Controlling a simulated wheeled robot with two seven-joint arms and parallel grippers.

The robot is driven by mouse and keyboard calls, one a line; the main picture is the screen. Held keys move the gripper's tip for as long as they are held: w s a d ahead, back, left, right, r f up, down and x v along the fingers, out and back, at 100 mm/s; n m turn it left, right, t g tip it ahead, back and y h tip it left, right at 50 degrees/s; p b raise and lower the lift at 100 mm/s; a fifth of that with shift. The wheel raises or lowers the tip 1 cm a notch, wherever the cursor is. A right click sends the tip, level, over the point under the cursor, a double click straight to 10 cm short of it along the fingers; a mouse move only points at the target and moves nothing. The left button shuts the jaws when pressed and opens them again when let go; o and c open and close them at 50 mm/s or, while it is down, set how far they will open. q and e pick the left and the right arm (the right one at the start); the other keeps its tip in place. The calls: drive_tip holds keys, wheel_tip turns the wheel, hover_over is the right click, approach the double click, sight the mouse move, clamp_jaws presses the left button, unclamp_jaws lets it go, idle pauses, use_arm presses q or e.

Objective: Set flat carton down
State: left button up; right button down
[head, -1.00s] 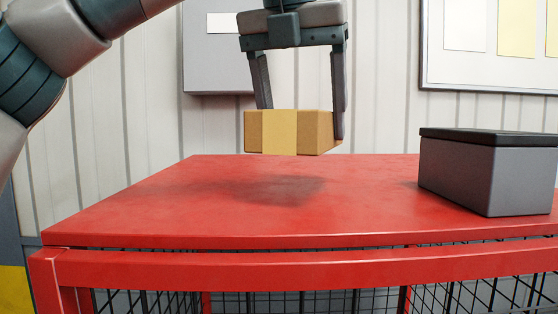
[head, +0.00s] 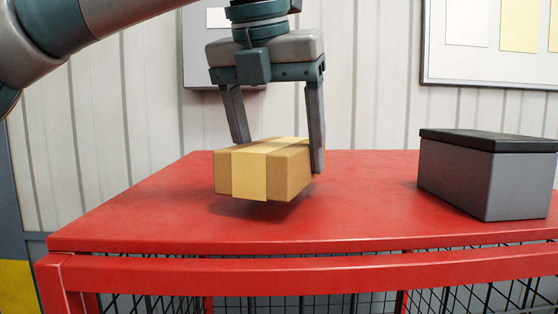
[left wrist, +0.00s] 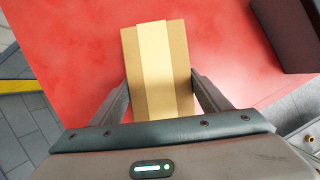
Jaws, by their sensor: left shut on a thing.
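The flat carton (head: 262,172) is a tan box with a paler tape band across it. My left gripper (head: 277,158) is shut on it, one finger on each side, and holds it from above. The carton hangs a little above the red table top (head: 130,215), with its shadow just below it. In the left wrist view the carton (left wrist: 158,65) lies between the two fingers of my left gripper (left wrist: 165,88), over the red surface. My right gripper is in neither view.
A grey box with a black lid (head: 480,180) stands on the right of the table. The table top to the left of the carton and between it and the grey box is clear.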

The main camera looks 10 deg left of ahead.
use_arm(q)
wheel_tip(320, 180, down, 2)
drive_tip(key=shift+a+f+p, duration=0.1)
drive_tip(key=shift+p, duration=0.45)
drive_tip(key=shift+f, duration=0.15)
drive_tip(key=shift+f, duration=0.15)
drive_tip(key=o, duration=1.2)
drive_tip(key=shift+r, duration=0.2)
